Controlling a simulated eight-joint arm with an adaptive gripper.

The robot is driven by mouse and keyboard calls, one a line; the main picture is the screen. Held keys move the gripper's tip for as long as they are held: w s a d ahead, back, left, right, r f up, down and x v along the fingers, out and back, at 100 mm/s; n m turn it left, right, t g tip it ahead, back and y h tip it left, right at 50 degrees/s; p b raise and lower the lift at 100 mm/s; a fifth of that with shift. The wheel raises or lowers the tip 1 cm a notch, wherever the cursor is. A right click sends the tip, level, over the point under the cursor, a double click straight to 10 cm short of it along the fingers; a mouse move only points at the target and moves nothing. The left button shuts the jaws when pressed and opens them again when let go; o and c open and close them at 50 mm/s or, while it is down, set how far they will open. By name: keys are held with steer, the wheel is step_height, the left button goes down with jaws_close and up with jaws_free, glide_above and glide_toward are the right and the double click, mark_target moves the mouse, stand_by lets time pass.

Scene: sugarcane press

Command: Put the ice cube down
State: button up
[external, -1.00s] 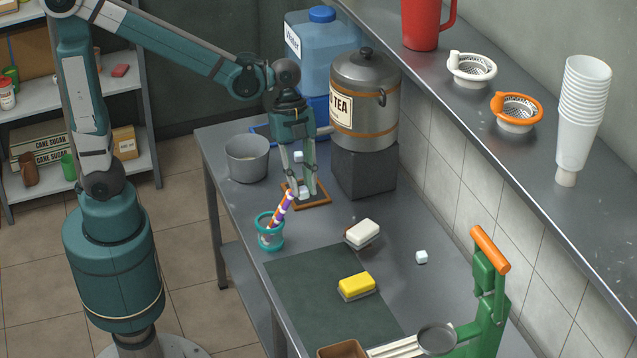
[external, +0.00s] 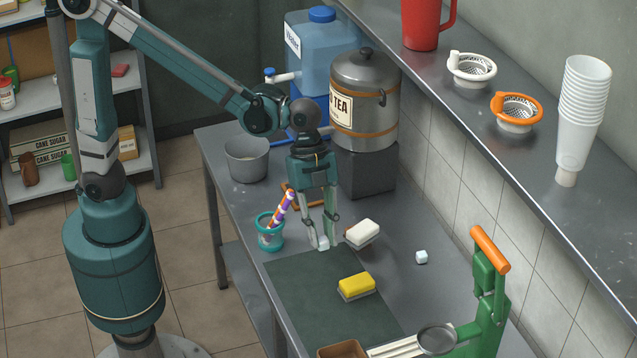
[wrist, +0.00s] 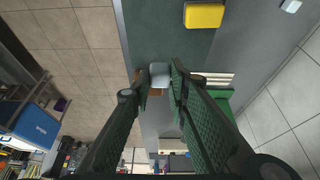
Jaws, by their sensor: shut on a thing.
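My gripper (external: 322,240) is shut on a small white ice cube (external: 322,243). In the external view the fingers point down and hold the cube low, by the far edge of the dark green mat (external: 315,300). Whether the cube touches the surface I cannot tell. In the wrist view the ice cube (wrist: 159,75) shows between the fingertips of my gripper (wrist: 160,80), with the mat (wrist: 150,30) behind. A second ice cube (external: 421,257) lies alone on the metal counter to the right.
A teal cup with striped straws (external: 270,232) stands left of my gripper, and a white block (external: 363,233) lies close on its right. A yellow sponge (external: 356,286) lies on the mat. An orange-brown frame (external: 305,202) is partly hidden behind my gripper. The green press (external: 486,300) stands front right.

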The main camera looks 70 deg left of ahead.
steer(key=a+x, duration=0.1)
steer(key=x, duration=1)
steer(key=shift+s+a+f, duration=0.15)
steer(key=shift+s+f, duration=0.3)
steer(key=shift+f+b, duration=0.8)
steer(key=shift+f, duration=2.35)
steer(key=shift+f+b, duration=0.5)
steer(key=shift+f, duration=1.35)
steer(key=shift+f, duration=0.15)
